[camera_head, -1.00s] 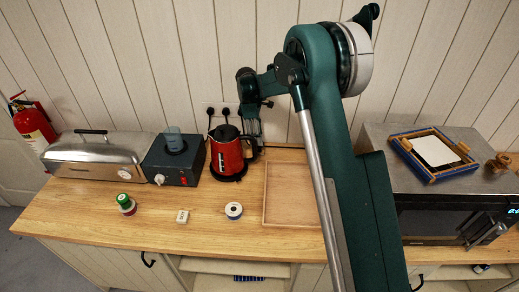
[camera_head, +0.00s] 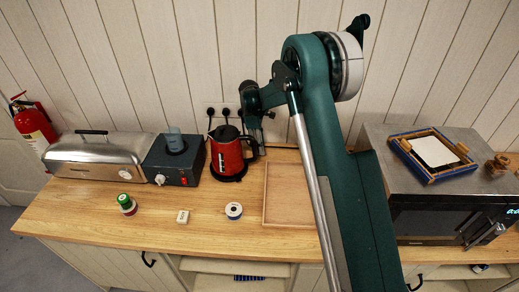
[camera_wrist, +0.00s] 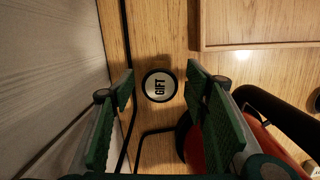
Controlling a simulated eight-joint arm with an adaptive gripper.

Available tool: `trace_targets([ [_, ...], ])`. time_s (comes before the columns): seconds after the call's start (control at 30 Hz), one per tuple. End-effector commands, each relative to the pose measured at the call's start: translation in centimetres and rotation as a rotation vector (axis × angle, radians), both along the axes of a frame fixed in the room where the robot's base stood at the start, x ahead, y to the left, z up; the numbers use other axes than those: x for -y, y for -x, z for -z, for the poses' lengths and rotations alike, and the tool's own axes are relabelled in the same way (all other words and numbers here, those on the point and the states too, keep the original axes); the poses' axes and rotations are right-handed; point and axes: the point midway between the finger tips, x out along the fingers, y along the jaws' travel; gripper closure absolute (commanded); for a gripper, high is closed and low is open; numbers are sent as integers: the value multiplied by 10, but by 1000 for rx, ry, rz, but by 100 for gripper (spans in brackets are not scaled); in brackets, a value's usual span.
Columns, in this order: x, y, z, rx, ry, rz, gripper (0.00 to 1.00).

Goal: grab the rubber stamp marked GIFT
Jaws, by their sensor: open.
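The stamp marked GIFT (camera_wrist: 159,86) shows in the wrist view as a round, pale disc with a dark rim and the black word GIFT. It is over the wooden counter, near the wall. My gripper (camera_wrist: 161,84) is open, with its green ribbed fingers on either side of the stamp in this view. I see clear gaps on both sides, and no contact shows. In the head view my gripper (camera_head: 254,126) is at the back of the counter, partly hidden by the kettle. I cannot make out the stamp there.
The red kettle (camera_head: 226,155) stands close by my gripper; its red body (camera_wrist: 196,145) is beside the right finger. Black cords run along the wall side. A shallow wooden tray (camera_head: 290,194) lies to the right.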

Motion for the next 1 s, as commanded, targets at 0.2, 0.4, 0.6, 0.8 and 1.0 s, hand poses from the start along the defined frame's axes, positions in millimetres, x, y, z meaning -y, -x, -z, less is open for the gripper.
trace_targets([
  [0.2,0,0,1,0,0,0,54],
  [0.4,0,0,1,0,0,0,54],
  [0.6,0,0,1,0,0,0,62],
  [0.8,0,0,1,0,0,0,85],
  [1.0,0,0,1,0,0,0,85],
])
